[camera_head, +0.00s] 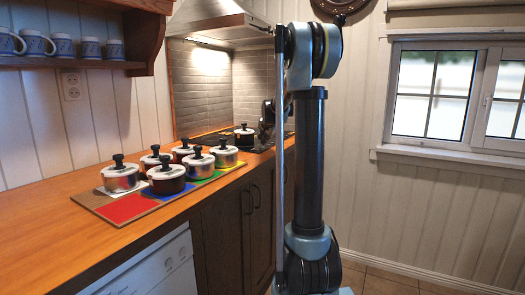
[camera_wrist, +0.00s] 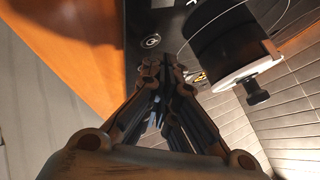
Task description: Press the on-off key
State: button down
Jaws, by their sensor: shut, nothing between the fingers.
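In the wrist view the glass (camera_wrist: 140,14) bears a round key (camera_wrist: 151,41) with a pale ring. A yellowish mark (camera_wrist: 199,77) shows partly beside my fingers; I cannot read it. My gripper (camera_wrist: 155,68) is shut and empty, its fingertips just below the ringed key in the picture. I cannot tell whether they touch the glass. In the head view my gripper is a dark shape over the cooktop, largely hidden by my arm.
A lidded pot (camera_head: 244,138) stands on the cooktop; in the wrist view the pot (camera_wrist: 225,48) is close right of my fingers. Several pots sit on a coloured board (camera_head: 128,209) on the wooden counter (camera_head: 35,217). A range hood (camera_head: 213,22) hangs above.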

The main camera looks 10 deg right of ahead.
aim_at(265, 147)
jog(key=shift+s+f, duration=0.1)
jog(key=shift+f, duration=0.45)
dwell(0.8)
jog(key=shift+r, duration=0.6)
jog(key=shift+r, duration=0.1)
notch_tip(265, 147, up, 6)
jog(key=shift+f, duration=0.1)
dwell(0.7)
jog(key=shift+s, duration=0.1)
